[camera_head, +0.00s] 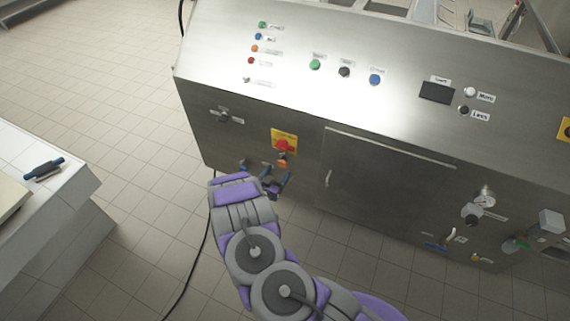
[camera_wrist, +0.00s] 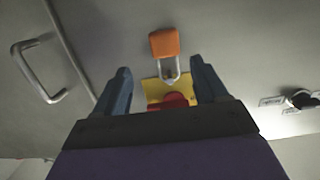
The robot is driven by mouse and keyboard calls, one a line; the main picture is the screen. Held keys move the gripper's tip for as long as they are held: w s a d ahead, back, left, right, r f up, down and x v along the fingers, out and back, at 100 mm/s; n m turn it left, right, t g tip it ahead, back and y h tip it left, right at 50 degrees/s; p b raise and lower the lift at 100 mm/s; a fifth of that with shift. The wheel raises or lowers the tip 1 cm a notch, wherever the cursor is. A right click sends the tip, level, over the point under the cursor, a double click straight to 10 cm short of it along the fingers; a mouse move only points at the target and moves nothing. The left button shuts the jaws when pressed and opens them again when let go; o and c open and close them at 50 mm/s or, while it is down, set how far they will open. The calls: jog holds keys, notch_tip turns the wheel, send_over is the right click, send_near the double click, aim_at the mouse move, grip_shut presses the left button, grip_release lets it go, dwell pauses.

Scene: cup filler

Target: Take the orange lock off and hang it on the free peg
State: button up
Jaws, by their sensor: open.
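The orange lock (camera_wrist: 164,43) hangs by its metal shackle (camera_wrist: 169,72) beside the red knob (camera_wrist: 172,100) on its yellow plate (camera_wrist: 155,88) in the wrist view. In the head view the lock (camera_head: 283,164) shows just below the red knob (camera_head: 283,146). My gripper (camera_wrist: 162,75) is open, with one blue finger on each side of the shackle. The lock's body lies beyond the fingertips, and I see no finger touching it. In the head view my gripper (camera_head: 265,174) is in front of the panel at the lock. I cannot make out a free peg clearly.
A cabinet door with a handle (camera_head: 328,178) is right of the lock; the handle also shows in the wrist view (camera_wrist: 38,72). A labelled knob (camera_head: 224,116) is on the panel's left.

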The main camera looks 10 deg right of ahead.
aim_at(283, 163)
jog(key=b+x, duration=0.1)
jog(key=x, duration=0.4)
jog(key=shift+w+d, duration=0.15)
jog(key=shift+w, duration=0.05)
jog(key=shift+d, duration=0.15)
jog(key=shift+a, duration=0.9)
jog(key=shift+c, duration=1.3)
jog(key=shift+a, duration=0.4)
jog(key=c, duration=0.3)
jog(key=shift+d, duration=1.05)
jog(key=c, duration=0.6)
jog(key=shift+a+r, duration=0.1)
jog(key=shift+a, duration=0.55)
jog(key=shift+c, duration=0.2)
jog(key=shift+r, duration=0.65)
jog(key=f+p+v, duration=0.2)
jog(key=v, duration=1.5)
jog(key=shift+s+f, duration=0.2)
jog(key=shift+s, duration=0.3)
